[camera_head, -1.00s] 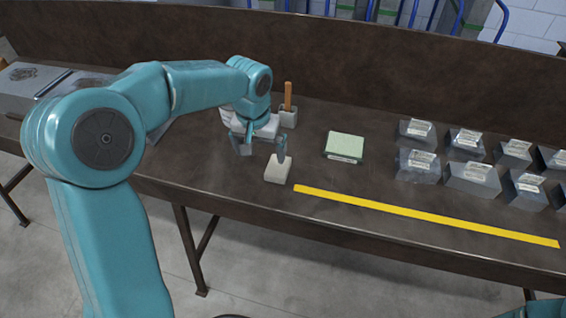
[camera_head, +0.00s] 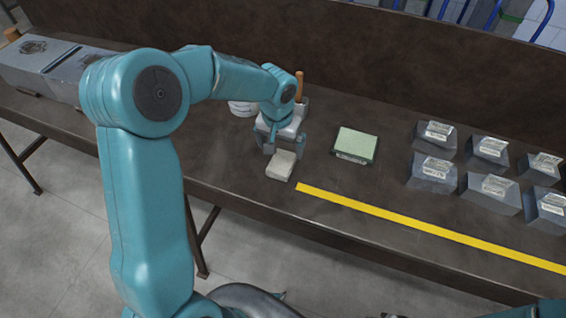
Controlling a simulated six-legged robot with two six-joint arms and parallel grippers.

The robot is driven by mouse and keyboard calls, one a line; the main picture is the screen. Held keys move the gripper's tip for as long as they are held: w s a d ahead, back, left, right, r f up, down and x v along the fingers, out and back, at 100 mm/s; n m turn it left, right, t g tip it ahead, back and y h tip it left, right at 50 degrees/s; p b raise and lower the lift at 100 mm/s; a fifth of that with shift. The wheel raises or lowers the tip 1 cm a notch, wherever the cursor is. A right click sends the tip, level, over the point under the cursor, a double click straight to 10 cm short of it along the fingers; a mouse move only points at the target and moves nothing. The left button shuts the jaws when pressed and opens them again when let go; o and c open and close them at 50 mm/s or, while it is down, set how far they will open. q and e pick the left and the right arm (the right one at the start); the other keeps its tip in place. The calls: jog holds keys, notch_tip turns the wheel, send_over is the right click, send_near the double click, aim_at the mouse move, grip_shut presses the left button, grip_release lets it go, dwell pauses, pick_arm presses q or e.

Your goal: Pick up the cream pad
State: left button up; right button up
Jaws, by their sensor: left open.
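The cream pad (camera_head: 281,165) is a small pale block lying on the dark brown workbench, near its front edge and left of the yellow strip's end. My left gripper (camera_head: 284,147) is just behind the pad in the head view, with its jaws pointing down and apart. The fingers look close to the pad's far side, and I cannot tell whether they touch it. Nothing shows held between them. My right gripper is not in view.
A green pad (camera_head: 356,143) lies right of the gripper. A holder with a wooden handle (camera_head: 299,86) and a white container (camera_head: 241,108) stand behind my arm. Several grey metal blocks (camera_head: 432,171) sit at right. A yellow strip (camera_head: 420,224) runs along the front. Metal boxes (camera_head: 30,62) are at left.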

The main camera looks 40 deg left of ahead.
aim_at(282, 162)
pick_arm(q)
jog(key=f, duration=0.5)
jog(key=f+p, duration=0.1)
jog(key=f, duration=0.2)
jog(key=shift+w+a+f, duration=0.1)
jog(key=shift+w+f, duration=0.05)
jog(key=shift+w, duration=0.2)
jog(key=shift+s, duration=0.1)
jog(key=shift+c, duration=0.9)
jog(key=c, duration=0.9)
